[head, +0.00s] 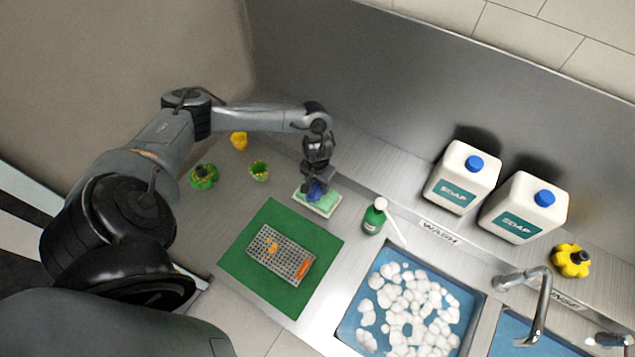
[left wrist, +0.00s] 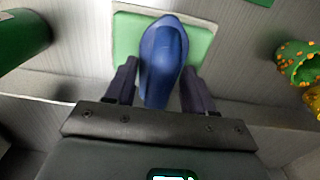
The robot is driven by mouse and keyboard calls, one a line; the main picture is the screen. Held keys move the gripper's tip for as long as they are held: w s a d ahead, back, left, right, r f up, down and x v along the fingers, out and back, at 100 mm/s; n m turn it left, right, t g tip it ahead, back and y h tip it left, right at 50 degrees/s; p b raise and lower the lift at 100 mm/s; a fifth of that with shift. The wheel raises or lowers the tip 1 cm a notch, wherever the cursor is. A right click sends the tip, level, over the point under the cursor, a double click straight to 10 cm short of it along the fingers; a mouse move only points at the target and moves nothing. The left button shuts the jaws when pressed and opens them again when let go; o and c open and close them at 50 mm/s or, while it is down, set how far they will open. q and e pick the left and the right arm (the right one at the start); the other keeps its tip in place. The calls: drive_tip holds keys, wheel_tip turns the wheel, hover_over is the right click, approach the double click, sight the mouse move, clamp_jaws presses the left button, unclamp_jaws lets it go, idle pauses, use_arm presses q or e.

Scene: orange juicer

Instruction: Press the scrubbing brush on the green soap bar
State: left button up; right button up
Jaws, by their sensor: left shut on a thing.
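The green soap bar (head: 328,202) lies on a pale tray (head: 311,208) at the back of the counter in the head view. It also shows as a green slab (left wrist: 127,36) at the top of the left wrist view. My left gripper (head: 316,184) is over the soap and is shut on the blue scrubbing brush (left wrist: 163,60), whose blue body also shows in the head view (head: 318,191). The brush overlaps the soap in both views. Its bristles are hidden, so I cannot tell whether they touch the soap. My right gripper is not in view.
A green bottle (head: 374,217) stands to the right, beside the foamy sink (head: 372,275). Yellow and green cups (head: 259,171) stand to the left. Two soap jugs (head: 462,178) stand at the back right.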

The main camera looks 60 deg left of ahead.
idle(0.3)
use_arm(q)
drive_tip(key=shift+f+p, duration=0.15)
drive_tip(key=shift+p, duration=0.25)
idle(0.6)
idle(0.5)
wheel_tip(320, 180, up, 7)
drive_tip(key=p, duration=0.8)
drive_tip(key=shift+f, duration=0.2)
drive_tip(key=shift+r+p, duration=0.35)
drive_tip(key=shift+p, duration=0.3)
